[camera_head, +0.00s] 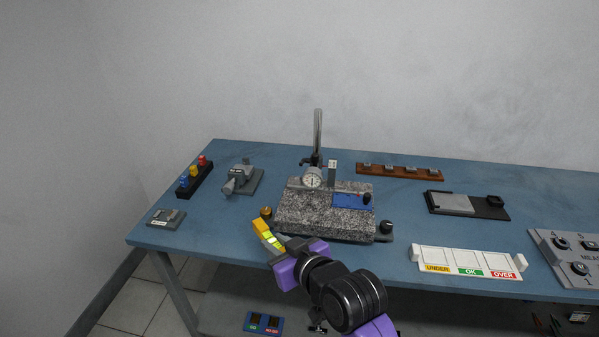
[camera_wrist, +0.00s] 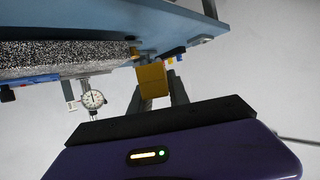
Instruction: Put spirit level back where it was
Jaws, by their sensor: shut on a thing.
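The spirit level (camera_head: 263,229) is a small yellow block with a bright green-yellow part. It is in my gripper (camera_head: 278,244), at the front left corner of the speckled granite plate (camera_head: 315,215). In the wrist view, the yellow level (camera_wrist: 152,79) sits between the two grey fingers of my gripper (camera_wrist: 160,84), which is shut on it. The level appears tilted in the head view. I cannot tell whether it touches the plate or table. The fingers hide part of it.
A dial gauge (camera_head: 312,179) on a post stands on the plate. A grey block (camera_head: 166,218) lies left on the blue table (camera_head: 225,225). A white sorting tray (camera_head: 467,262) stands front right. Bare table lies left of the plate.

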